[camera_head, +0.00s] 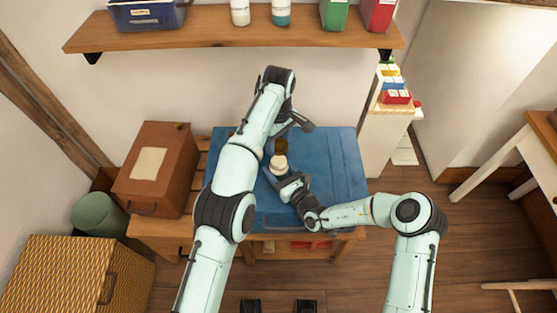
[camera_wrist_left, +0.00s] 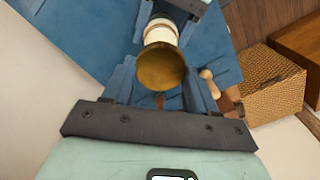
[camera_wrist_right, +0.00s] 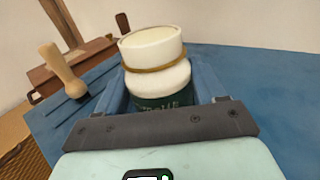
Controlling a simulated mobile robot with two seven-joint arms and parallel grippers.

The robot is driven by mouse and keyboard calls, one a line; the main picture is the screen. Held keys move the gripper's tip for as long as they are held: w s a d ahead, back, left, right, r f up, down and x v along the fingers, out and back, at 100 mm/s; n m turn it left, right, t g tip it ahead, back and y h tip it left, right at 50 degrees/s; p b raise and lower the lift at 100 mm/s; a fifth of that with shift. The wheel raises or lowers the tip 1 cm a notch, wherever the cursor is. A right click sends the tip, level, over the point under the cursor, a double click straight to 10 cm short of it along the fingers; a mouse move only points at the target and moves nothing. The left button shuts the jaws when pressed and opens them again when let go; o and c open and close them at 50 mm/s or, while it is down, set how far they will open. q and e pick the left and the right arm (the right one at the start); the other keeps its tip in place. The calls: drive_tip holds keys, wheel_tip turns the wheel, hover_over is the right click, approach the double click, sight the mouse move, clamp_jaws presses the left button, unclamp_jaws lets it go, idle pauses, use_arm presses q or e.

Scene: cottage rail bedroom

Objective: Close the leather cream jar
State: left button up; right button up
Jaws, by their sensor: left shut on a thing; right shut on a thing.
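The leather cream jar (camera_head: 279,166) is upright above the blue mat, pale in the head view. In the right wrist view the jar (camera_wrist_right: 163,102) shows a dark green label, pale shoulder, thin gold band and white top. My right gripper (camera_wrist_right: 163,90) is shut on its lower body. My left gripper (camera_head: 287,140) is shut around a round gold-brown lid-like piece (camera_wrist_left: 162,68), which shows dark in the head view (camera_head: 281,145). This piece lines up with the white part of the jar (camera_wrist_left: 160,32). I cannot tell whether they touch.
The blue mat (camera_head: 335,165) covers the low table; its right side is clear. A brown box (camera_head: 157,170) stands at left. A wall shelf (camera_head: 215,32) overhangs the back.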

use_arm(q)
hover_over(278, 160)
drive_tip(key=shift+f, duration=2.05)
drive_tip(key=shift+f, duration=0.9)
drive_tip(key=shift+f, duration=0.55)
